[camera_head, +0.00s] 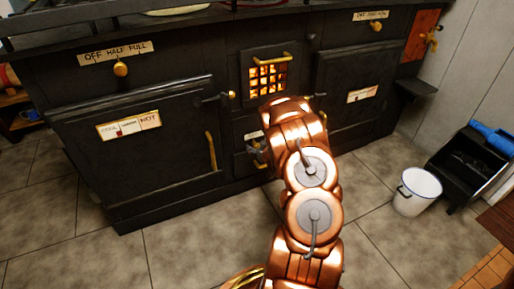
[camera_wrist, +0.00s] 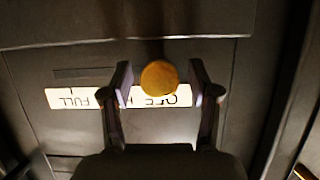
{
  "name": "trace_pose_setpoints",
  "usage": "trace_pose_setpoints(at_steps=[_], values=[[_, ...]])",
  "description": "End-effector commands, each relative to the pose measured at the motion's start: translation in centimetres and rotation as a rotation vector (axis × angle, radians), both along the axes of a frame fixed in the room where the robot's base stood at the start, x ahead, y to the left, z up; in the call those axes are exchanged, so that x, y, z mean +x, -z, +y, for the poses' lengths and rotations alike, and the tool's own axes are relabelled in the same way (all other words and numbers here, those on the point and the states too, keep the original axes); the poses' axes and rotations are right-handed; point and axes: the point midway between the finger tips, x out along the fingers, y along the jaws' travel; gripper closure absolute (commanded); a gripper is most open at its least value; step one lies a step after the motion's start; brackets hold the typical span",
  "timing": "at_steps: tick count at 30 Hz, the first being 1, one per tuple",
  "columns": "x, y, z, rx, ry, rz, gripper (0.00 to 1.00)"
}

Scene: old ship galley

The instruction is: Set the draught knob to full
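In the wrist view a round brass knob (camera_wrist: 159,78) stands in front of a white plate (camera_wrist: 66,98) that shows upside down, with FULL towards the left and OFF towards the right. The knob is over the plate's right part, near OFF. My gripper (camera_wrist: 160,82) is open, one finger on each side of the knob, with a small gap on both sides. In the head view my gripper (camera_head: 258,150) is low on the black stove front, below the glowing grate, by a small white plate (camera_head: 253,135); the knob there cannot be made out.
Another brass knob (camera_head: 121,69) sits under an OFF HALF FULL plate (camera_head: 115,52) at upper left. A third knob (camera_head: 376,27) is at upper right. Oven doors with handles flank the grate (camera_head: 268,77). A white bucket (camera_head: 417,191) and black coal scuttle (camera_head: 467,168) stand right.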

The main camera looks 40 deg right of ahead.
Motion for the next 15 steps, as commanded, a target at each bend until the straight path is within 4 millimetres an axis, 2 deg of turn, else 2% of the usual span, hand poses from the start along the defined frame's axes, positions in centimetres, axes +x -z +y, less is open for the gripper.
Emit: trace_pose_setpoints(at_steps=[2, 15], values=[[-0.01, -0.01, -0.01, 0.0, 0.0, 0.0, 0.49], [0.0, -0.02, 0.0, 0.0, 0.0, 0.0, 0.95]])
